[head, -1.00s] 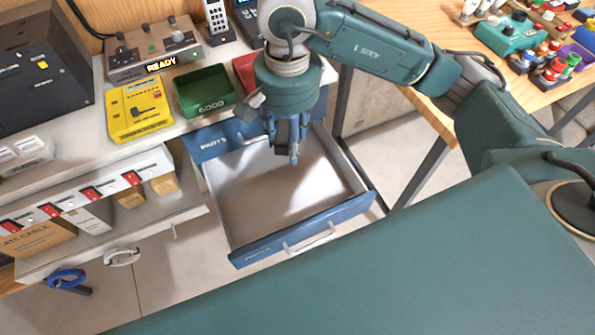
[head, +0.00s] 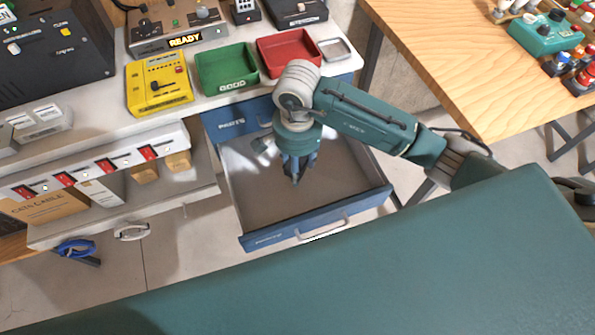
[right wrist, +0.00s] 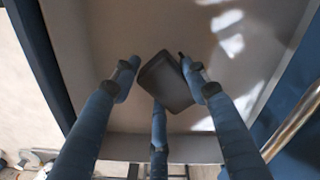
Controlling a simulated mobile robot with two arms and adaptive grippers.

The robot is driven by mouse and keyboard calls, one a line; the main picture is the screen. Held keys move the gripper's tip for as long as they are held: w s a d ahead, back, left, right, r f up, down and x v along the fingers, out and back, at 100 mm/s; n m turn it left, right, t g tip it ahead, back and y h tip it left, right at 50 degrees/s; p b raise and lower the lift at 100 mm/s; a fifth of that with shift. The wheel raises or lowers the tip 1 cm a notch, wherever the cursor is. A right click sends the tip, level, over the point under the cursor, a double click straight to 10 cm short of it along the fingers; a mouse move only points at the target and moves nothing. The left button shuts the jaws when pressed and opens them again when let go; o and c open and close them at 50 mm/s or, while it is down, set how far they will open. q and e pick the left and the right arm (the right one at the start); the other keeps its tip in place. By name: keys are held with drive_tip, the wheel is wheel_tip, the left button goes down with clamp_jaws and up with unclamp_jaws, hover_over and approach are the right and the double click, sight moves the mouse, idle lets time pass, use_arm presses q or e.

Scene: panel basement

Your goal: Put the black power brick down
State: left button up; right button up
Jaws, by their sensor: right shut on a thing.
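The black power brick (right wrist: 168,82) shows in the right wrist view as a dark block between the fingers of my right gripper (right wrist: 160,90). In the head view the right gripper (head: 296,178) points down into the open blue drawer (head: 345,212), and its fingers hide the brick. The gripper is shut on the brick. The pale drawer floor is behind the brick in the wrist view; I cannot tell whether the brick touches it. My left gripper is not in view.
The drawer floor around the gripper looks bare. Above it on the bench are a green tray (head: 226,70), a red tray (head: 287,53) and a yellow device (head: 158,85). A wooden table (head: 450,55) stands to the right.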

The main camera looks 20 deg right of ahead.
drive_tip(key=shift+f, duration=0.4)
wheel_tip(320, 180, down, 4)
drive_tip(key=shift+r, duration=0.2)
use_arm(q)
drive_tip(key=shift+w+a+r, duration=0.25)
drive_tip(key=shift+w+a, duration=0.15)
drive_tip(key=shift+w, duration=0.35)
use_arm(e)
drive_tip(key=shift+f, duration=0.1)
drive_tip(key=o, duration=1.3)
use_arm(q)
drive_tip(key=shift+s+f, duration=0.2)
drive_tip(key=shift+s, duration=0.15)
